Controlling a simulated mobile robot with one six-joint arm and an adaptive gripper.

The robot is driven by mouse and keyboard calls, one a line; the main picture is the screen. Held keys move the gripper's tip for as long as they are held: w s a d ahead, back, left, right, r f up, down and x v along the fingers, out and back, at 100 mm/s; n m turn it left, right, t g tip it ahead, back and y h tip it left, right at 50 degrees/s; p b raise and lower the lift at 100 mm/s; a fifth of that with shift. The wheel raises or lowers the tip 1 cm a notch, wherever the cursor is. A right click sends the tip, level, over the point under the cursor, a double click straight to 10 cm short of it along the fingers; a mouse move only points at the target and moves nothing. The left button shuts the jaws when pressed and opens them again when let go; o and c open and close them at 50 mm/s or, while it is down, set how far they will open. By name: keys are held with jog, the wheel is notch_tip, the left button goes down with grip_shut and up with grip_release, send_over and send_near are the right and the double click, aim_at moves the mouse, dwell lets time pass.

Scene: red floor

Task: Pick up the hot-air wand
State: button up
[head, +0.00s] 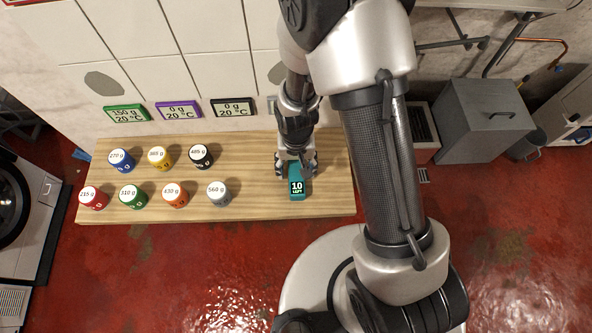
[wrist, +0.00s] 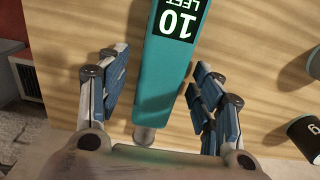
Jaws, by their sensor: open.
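The hot-air wand is a teal, elongated device (head: 297,184) with a dark display reading "10 LEFT", lying at the right part of the wooden table (head: 250,208). The wand also shows in the wrist view (wrist: 165,85), running from the top edge down to a short grey tip between my fingers. My gripper (head: 296,166) is over the wand's far end in the head view. In the wrist view my gripper (wrist: 160,105) is open, one blue-padded finger on each side of the wand, with gaps showing between pads and wand.
Several weight-labelled canisters stand on the table's left, among them a grey one (head: 218,194) and a black one (head: 201,157). Three display panels, one purple-framed (head: 179,110), are at the wall behind. A grey bin (head: 487,117) stands right of the table.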

jog(key=c, duration=1.1)
jog(key=shift+r, duration=0.1)
